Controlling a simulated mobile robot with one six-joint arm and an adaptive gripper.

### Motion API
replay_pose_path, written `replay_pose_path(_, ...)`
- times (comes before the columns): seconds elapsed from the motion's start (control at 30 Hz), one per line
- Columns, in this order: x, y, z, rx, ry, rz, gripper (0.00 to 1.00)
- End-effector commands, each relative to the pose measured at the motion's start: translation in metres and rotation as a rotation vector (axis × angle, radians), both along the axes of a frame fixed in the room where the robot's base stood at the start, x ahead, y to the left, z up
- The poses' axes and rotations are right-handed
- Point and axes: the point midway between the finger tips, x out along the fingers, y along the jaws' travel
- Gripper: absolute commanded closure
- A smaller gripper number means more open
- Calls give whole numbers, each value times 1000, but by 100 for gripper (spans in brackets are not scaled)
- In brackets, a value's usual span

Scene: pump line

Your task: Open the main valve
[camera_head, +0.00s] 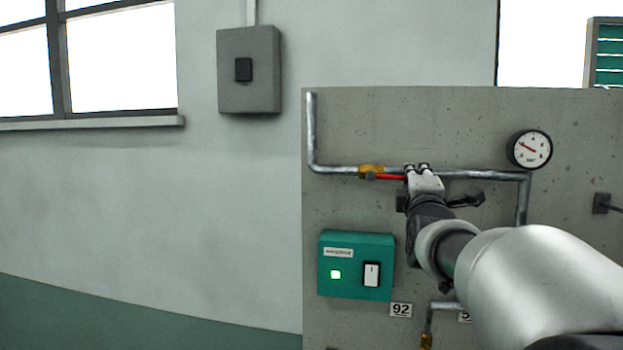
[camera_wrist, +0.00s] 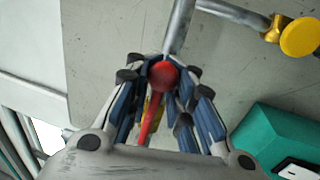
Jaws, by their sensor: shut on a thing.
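The main valve has a brass body (camera_head: 371,169) on the upper grey pipe of the panel. Its red lever (camera_head: 390,177) runs right from the body, nearly along the pipe and just below it. My gripper (camera_head: 418,170) is at the lever's right end and shut on it, hiding that end in the head view. In the wrist view, the lever's red ball end (camera_wrist: 164,76) shows between the fingers of my gripper (camera_wrist: 160,88). Part of the yellow valve body (camera_wrist: 154,108) shows behind, mostly hidden by the fingers.
A pressure gauge (camera_head: 529,149) is right of the valve. A teal box (camera_head: 356,240) with a lit green lamp and a white switch is below. A grey switch box (camera_head: 249,70) hangs on the wall. A yellow round fitting (camera_wrist: 300,37) shows in the wrist view.

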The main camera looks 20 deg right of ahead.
Motion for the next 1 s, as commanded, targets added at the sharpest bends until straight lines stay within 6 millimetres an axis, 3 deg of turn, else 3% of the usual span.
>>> replay_pose_path(0.17,-1,1,6,-4,-12,1,100)
replay_pose_path(0.2,-1,1,6,-4,-12,1,80)
replay_pose_path(0.47,-1,1,4,-2,-8,1,63)
replay_pose_path(0.8,0,1,3,0,-4,0,62)
replay_pose_path(1.0,-1,1,31,-3,-10,1,62)
